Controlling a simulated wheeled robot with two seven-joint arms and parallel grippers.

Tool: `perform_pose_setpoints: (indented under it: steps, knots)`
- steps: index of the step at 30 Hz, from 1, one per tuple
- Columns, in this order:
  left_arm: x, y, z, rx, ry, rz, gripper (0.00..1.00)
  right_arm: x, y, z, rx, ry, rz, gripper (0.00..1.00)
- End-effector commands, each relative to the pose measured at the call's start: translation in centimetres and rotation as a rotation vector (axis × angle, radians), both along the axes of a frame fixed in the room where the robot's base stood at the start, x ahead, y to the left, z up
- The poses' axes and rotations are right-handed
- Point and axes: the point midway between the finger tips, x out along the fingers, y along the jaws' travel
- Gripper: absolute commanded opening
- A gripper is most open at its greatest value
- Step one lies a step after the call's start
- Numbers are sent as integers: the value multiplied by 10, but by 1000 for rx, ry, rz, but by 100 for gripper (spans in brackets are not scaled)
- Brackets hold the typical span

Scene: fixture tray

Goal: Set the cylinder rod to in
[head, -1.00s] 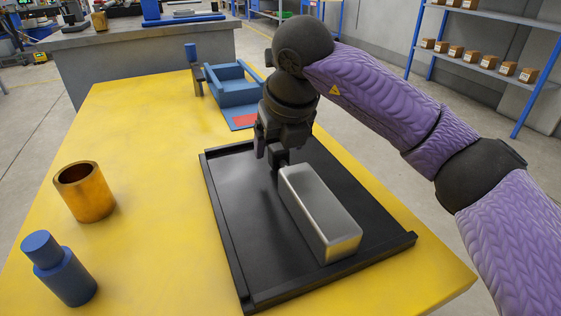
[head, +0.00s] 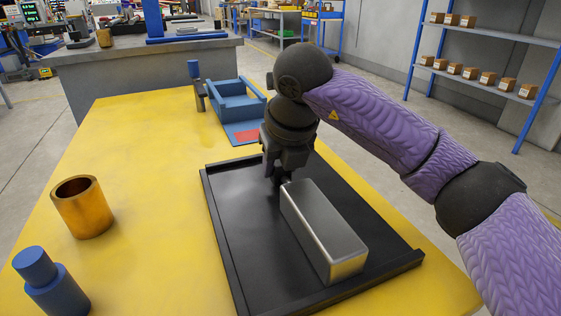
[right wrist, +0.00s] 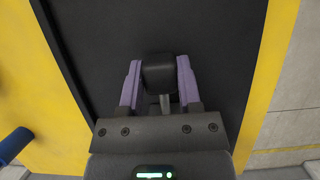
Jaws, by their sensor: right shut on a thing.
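The cylinder is a silver metal block (head: 325,232) lying in a black tray (head: 237,260). In the right wrist view, a thin grey rod (right wrist: 165,103) ends in a black knob (right wrist: 160,73). My right gripper (right wrist: 159,75) has its purple fingers on both sides of the knob and is shut on it. In the head view, my right gripper (head: 280,177) points down at the far end of the block, and its fingers mostly hide the rod. How far the rod sticks out is hard to tell. My left gripper is not in view.
On the yellow table (head: 150,150) stand a brass sleeve (head: 82,212) and a blue stepped cylinder (head: 50,283) at the left. A blue fixture (head: 238,103) with a red patch is behind the tray. The table between the sleeve and tray is clear.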

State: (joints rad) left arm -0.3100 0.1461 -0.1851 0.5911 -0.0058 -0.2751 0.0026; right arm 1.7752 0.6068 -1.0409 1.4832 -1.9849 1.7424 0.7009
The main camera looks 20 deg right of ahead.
Motion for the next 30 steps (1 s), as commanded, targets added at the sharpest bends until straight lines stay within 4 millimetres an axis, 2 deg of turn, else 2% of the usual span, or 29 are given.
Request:
perform_pose_setpoints:
  steps: [15, 30]
  knots:
    - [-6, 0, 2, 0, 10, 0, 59, 0, 0, -1, -1, 1, 0, 0]
    - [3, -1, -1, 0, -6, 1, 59, 0, 0, -1, -1, 1, 0, 0]
